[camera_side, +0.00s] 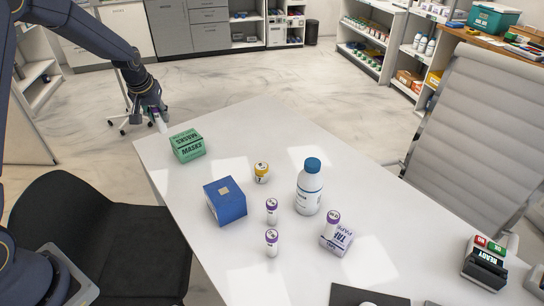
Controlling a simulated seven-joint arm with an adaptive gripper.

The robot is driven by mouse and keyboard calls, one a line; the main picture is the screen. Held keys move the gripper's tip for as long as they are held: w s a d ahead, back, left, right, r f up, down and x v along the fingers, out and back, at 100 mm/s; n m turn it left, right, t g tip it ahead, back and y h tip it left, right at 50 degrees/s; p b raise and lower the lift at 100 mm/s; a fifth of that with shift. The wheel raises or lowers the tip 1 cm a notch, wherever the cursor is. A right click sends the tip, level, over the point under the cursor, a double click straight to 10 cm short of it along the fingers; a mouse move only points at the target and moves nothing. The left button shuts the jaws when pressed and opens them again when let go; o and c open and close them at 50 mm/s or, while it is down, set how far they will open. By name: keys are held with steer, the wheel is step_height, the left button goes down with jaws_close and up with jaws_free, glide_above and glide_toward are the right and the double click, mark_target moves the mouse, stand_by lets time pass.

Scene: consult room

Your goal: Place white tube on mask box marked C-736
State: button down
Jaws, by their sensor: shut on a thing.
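My gripper (155,108) is at the far left end of the white table, shut on a white tube (161,124). The tube points downward and a little to the right, just left of the green mask box and near its upper left corner. I cannot tell whether the tube touches the box. The green mask box (188,145) reads "MASKS" and sits on the table's far left corner. The marking C-736 cannot be read on it from here.
On the white table (165,186) stand a blue box (225,202), a yellow-capped jar (261,173), a white bottle (308,196) with blue cap, and two purple-capped vials (272,211). Another purple-capped vial (333,219) is at a white-purple box (336,238).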

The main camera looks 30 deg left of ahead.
steer(key=w+a+f, duration=0.1)
steer(key=w+f, duration=0.1)
steer(key=w, duration=0.1)
steer(key=w+a+f, duration=0.1)
steer(key=w+f, duration=0.2)
steer(key=w+a+f, duration=0.1)
steer(key=w+f, duration=0.2)
steer(key=shift+w+a+f, duration=0.1)
steer(key=shift+w+f, duration=0.1)
steer(key=shift+w, duration=0.1)
steer(key=shift+f, duration=1.5)
steer(key=shift+f, duration=0.2)
steer(key=c, duration=0.9)
jaws_free()
